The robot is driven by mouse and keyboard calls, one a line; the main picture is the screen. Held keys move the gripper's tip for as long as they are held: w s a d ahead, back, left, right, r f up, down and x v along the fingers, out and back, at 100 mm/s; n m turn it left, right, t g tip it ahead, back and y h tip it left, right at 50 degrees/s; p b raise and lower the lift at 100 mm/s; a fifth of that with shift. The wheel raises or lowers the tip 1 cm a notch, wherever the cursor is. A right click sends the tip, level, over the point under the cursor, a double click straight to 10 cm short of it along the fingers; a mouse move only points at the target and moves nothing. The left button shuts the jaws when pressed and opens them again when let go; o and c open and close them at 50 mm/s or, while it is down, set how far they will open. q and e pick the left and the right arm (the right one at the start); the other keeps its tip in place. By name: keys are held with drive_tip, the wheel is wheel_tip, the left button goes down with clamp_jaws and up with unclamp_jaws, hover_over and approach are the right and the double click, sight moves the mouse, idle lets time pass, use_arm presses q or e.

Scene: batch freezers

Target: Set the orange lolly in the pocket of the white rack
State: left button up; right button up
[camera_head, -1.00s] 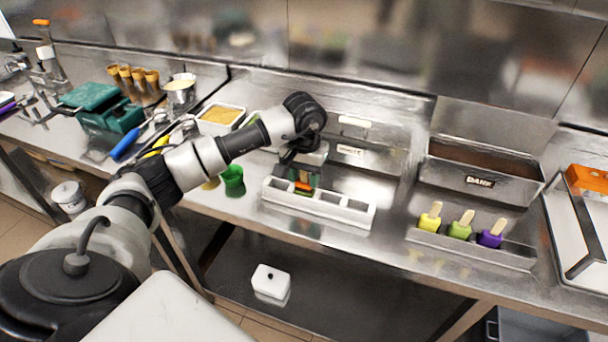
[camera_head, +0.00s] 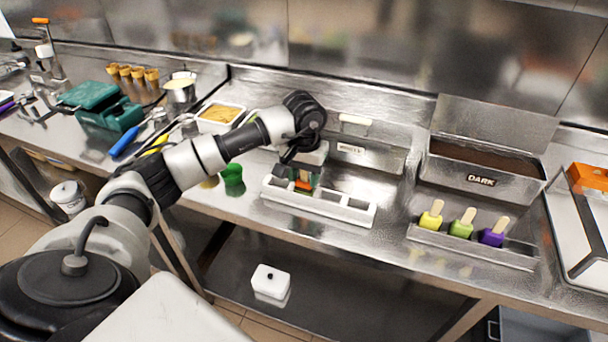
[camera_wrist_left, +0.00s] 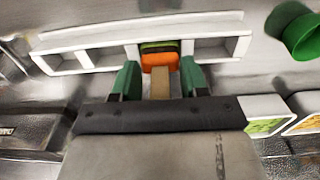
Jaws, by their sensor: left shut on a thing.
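The white rack (camera_head: 350,213) lies on the steel counter and has several pockets in a row. It also shows in the left wrist view (camera_wrist_left: 115,37). My left gripper (camera_head: 304,178) is over the rack's left part, pointing down. The left wrist view shows its green fingers (camera_wrist_left: 159,68) on either side of the pale stick of the orange lolly (camera_wrist_left: 160,59), shut on it. The lolly shows orange with a green band beyond, at a pocket opening. In the head view only a bit of orange (camera_head: 304,185) shows; how deep it sits is hidden.
A steel holder (camera_head: 470,249) with yellow, green and purple lollies stands to the right, before the DARK bin (camera_head: 481,181). A green cup (camera_head: 232,175) is left of the rack. A lidded steel bin (camera_head: 365,155) is behind it.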

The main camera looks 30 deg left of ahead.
idle(0.3)
use_arm(q)
drive_tip(key=o, duration=1)
drive_tip(key=shift+c, duration=0.2)
wheel_tip(320, 180, up, 11)
drive_tip(key=shift+f+b, duration=0.1)
drive_tip(key=shift+b, duration=1)
